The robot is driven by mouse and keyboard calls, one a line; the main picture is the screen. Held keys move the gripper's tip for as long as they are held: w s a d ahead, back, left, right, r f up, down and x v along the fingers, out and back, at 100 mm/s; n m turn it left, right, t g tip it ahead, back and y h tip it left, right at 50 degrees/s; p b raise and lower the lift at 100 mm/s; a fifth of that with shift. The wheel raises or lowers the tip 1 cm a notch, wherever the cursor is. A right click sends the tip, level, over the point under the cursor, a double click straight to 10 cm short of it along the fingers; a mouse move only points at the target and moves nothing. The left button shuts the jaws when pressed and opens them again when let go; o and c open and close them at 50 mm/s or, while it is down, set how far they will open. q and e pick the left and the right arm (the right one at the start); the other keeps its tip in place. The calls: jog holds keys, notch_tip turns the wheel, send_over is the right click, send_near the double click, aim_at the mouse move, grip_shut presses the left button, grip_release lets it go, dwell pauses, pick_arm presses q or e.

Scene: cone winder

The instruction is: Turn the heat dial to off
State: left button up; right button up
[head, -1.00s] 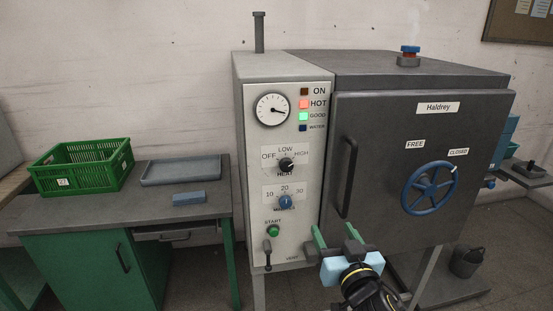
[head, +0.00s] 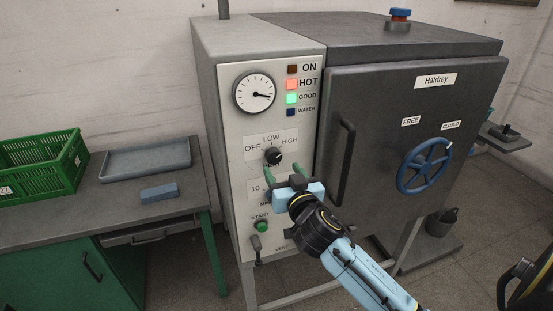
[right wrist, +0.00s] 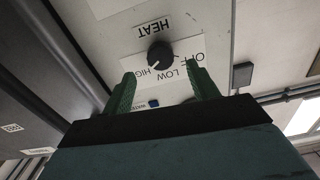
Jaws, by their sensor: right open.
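The black heat dial (head: 273,156) is on the pale control panel, under the OFF, LOW and HIGH label. Nothing is between the fingers. My left gripper is not in view.
The minutes dial is mostly hidden behind my right gripper. The green START button (head: 262,226) and a lever (head: 257,243) are lower on the panel. The dark door handle (head: 344,165) juts out to the right. A bench with a green crate (head: 45,172) stands left.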

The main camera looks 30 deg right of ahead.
aim_at(275, 159)
jog(key=x, duration=0.5)
jog(key=c, duration=1)
